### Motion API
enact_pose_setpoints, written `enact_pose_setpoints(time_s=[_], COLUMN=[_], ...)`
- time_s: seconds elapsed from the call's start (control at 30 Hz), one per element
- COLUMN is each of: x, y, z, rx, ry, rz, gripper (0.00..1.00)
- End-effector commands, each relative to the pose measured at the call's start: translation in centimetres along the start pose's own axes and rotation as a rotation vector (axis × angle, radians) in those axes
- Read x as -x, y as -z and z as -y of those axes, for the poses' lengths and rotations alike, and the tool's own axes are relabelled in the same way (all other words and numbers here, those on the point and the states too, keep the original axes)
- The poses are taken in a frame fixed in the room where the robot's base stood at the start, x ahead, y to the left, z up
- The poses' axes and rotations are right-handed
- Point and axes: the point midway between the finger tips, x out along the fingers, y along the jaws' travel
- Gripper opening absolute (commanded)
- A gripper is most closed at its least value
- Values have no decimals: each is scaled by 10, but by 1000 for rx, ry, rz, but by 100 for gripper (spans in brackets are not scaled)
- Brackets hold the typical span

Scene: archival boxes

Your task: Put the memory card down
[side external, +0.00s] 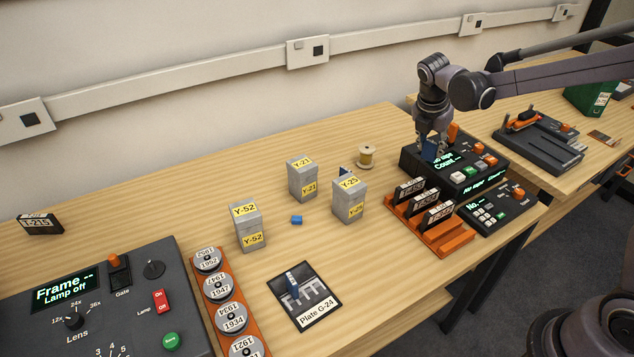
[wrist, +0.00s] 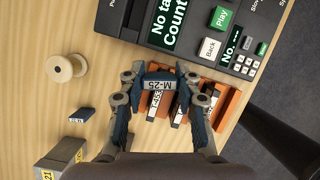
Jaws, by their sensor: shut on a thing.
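My gripper (wrist: 158,88) is shut on a small dark-blue memory card (wrist: 158,78) with a white label that reads M-25. In the side external view, my gripper (side external: 432,140) is at the right part of the bench, beside the dark console, with blue showing at its fingertips. The card appears raised above the bench; its exact height is hard to tell. Another small blue card (wrist: 82,115) lies on the wood in the wrist view. A blue block (side external: 296,220) lies on the bench between the grey boxes in the side external view.
The dark console (side external: 410,158) is next to my gripper. An orange rack (side external: 455,247) holds several labelled black cassettes. A spool (side external: 366,156) stands to the left, near grey boxes Y-21 (side external: 302,182), Y-25 (side external: 349,203) and Y-52 (side external: 247,228). Bare wood surrounds the spool.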

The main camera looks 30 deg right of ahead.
Motion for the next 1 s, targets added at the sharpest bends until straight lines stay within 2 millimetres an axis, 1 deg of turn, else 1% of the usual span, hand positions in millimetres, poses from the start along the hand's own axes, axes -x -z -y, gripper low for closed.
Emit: enact_pose_setpoints(time_s=[0.03, 0.13, 0.23, 0.27, 0.3, 0.37, 0.4, 0.5, 0.6, 0.7, 0.83, 0.97, 1.0], x=[11, 30, 49, 55, 62, 72, 79, 92, 102, 109, 113, 112, 111], y=[22, 65, 108, 121, 138, 163, 180, 217, 246, 265, 280, 296, 303], z=[-4, -9, -9, -7, -5, 0, 4, 17, 30, 40, 48, 48, 47], rx=[78, 249, 422, 475, 545, 651, 720, 883, 1018, 1113, 1181, 1203, 1204], ry=[-31, -98, -166, -187, -215, -258, -287, -354, -411, -453, -483, -492, -493], rz=[-4, -10, -13, -14, -14, -12, -11, -5, 2, 10, 14, 16, 16], gripper=[9, 9, 9, 9, 9, 9, 9, 9, 9, 9, 9, 9, 9])
